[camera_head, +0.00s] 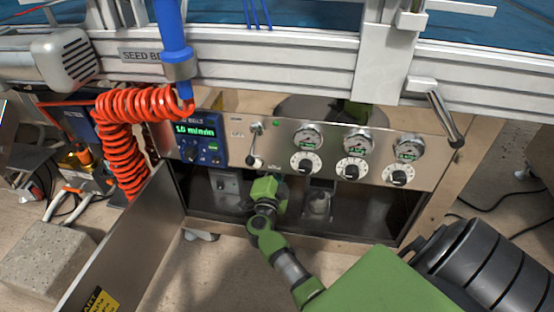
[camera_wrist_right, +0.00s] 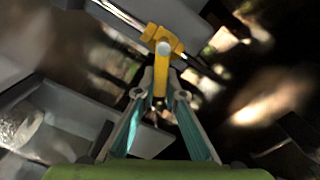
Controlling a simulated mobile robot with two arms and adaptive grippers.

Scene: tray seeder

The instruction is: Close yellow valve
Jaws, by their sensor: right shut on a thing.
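The yellow valve (camera_wrist_right: 162,66) shows in the right wrist view, with its straight yellow handle pointing down toward me from a yellow body on a pipe. My right gripper (camera_wrist_right: 160,97) is shut on the valve's handle, one finger on each side of it. In the head view my green right arm (camera_head: 264,216) reaches into the dark opening under the control panel. Its fingertips and the valve are hidden there. My left gripper is in neither view.
The control panel (camera_head: 322,147) with gauges and knobs hangs just above my arm. An open metal door (camera_head: 125,240) stands at the left of the cabinet opening. A coiled orange hose (camera_head: 121,150) hangs at the left.

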